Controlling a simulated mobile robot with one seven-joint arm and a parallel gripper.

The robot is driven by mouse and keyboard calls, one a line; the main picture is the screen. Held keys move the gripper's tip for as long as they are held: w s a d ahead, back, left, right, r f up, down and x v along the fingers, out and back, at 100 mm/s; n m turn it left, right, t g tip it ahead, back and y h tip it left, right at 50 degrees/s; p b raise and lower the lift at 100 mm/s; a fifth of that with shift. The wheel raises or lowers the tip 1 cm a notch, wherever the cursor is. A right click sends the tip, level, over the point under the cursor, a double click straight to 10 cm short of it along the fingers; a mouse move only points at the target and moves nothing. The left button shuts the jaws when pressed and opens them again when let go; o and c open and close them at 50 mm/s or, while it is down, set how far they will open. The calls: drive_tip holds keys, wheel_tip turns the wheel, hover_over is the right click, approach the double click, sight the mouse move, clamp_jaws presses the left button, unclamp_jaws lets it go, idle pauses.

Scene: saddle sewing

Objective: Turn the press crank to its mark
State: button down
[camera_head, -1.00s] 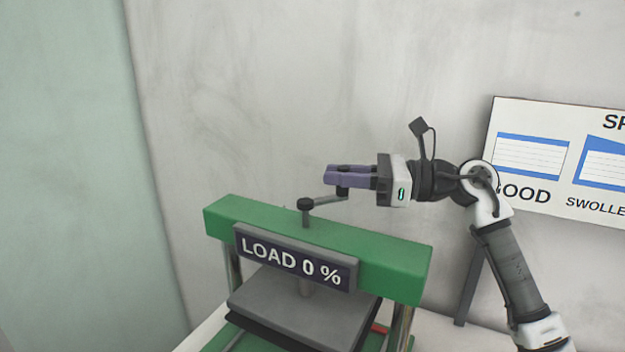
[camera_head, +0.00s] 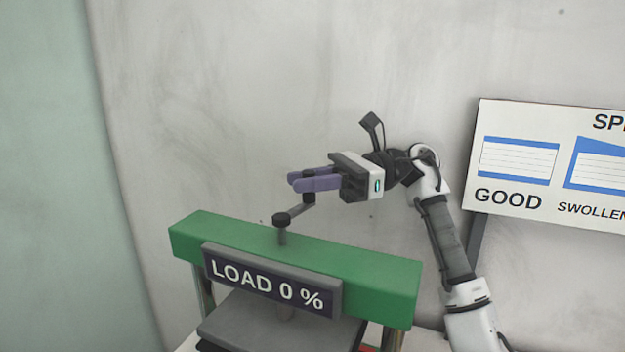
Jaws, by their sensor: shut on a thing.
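The press has a green top beam (camera_head: 370,275) with a dark display (camera_head: 268,282) reading LOAD 0 %. A dark crank (camera_head: 298,212) rises from a spindle on top of the beam, and its arm points to the back right. My gripper (camera_head: 300,182) has purple fingers and is shut on the crank's handle at the arm's outer end. The fingers hide most of the handle. A grey plate (camera_head: 235,325) lies under the beam. I cannot make out the crank's mark.
A white board (camera_head: 500,150) with GOOD and SWOLLEN drawings stands at the right on a dark leg. A bare wall is behind the press. The air left of my gripper is clear.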

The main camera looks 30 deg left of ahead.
drive_tip(key=shift+a+r+n+g+h, duration=0.1)
drive_tip(key=shift+a+n+g+h, duration=0.1)
drive_tip(key=shift+n+g+h, duration=0.15)
idle(0.3)
drive_tip(key=c, duration=1.3)
unclamp_jaws()
drive_tip(key=shift+c, duration=0.2)
wheel_tip(320, 180, up, 20)
drive_tip(key=p, duration=0.6)
